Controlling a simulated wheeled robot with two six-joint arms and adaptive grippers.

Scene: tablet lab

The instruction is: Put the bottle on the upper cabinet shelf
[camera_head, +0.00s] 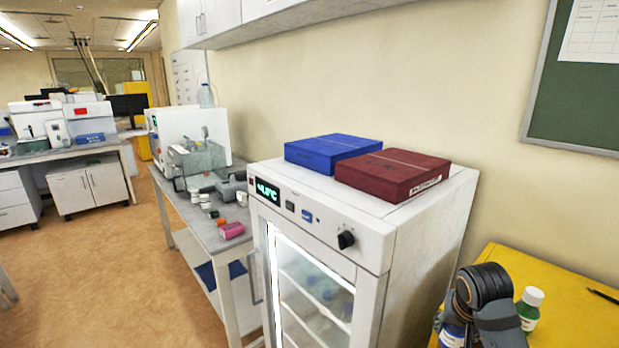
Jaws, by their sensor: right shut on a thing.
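My right gripper (472,328) is at the bottom right, over the edge of the yellow table. It is shut on a bottle with a blue label (452,334), which is mostly hidden by the gripper and cut off by the picture's lower edge. The white cabinet (415,240) stands to the left of the gripper. Its glass door (313,298) looks shut. Shelves with bluish items show dimly through the glass. My left gripper is not in view.
A green-labelled bottle with a white cap (530,306) stands close to the right gripper on the yellow table (575,315). A blue box (330,148) and a dark red box (392,172) lie on the cabinet top. A grey bench (212,238) with lab equipment is further left.

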